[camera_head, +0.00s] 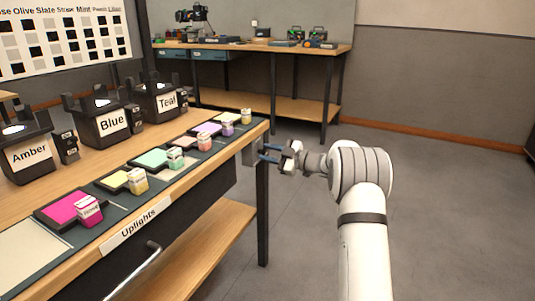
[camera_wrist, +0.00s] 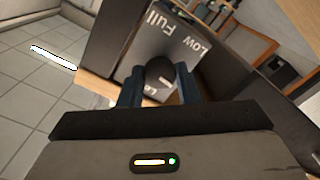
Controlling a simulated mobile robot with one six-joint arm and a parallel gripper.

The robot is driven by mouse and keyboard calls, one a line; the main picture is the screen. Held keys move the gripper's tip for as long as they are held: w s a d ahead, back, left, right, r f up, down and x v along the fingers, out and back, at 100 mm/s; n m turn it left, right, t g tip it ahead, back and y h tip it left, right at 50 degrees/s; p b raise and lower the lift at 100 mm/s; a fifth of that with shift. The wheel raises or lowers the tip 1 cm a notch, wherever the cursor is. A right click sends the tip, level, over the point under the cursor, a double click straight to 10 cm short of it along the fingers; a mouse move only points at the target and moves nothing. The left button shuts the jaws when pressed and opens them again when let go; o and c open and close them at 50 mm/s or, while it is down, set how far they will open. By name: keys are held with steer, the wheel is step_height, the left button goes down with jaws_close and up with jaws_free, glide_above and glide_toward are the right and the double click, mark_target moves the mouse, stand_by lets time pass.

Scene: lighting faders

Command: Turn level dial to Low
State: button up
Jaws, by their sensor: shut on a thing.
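The level dial (camera_wrist: 159,71) is a dark round knob on a grey plate (camera_wrist: 185,35) in the wrist view. The plate carries the words "Full" and "Low", which appear turned over. Another label below the knob is partly hidden. My gripper (camera_wrist: 160,78) has its two blue fingers on either side of the knob, shut on it. The knob's pointer direction is hard to tell. In the head view, my gripper (camera_head: 269,153) reaches the grey plate (camera_head: 250,152) on the end of the wooden bench; the knob is hidden there.
The bench (camera_head: 165,140) holds black lamps labelled Amber (camera_head: 30,155), Blue (camera_head: 113,122) and Teal (camera_head: 166,103), plus a row of coloured fader blocks over an "Uplights" strip (camera_head: 138,228). A second bench (camera_head: 300,46) stands behind.

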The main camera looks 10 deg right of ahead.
steer(key=shift+d+n, duration=0.25)
steer(key=shift+n, duration=0.15)
stand_by(0.3)
steer(key=o, duration=0.6)
steer(key=shift+w, duration=0.1)
steer(key=o, duration=0.3)
steer(key=shift+a, duration=0.1)
steer(key=shift+o, duration=0.2)
steer(key=p+v, duration=0.2)
steer(key=v, duration=0.6)
steer(key=shift+a, duration=0.1)
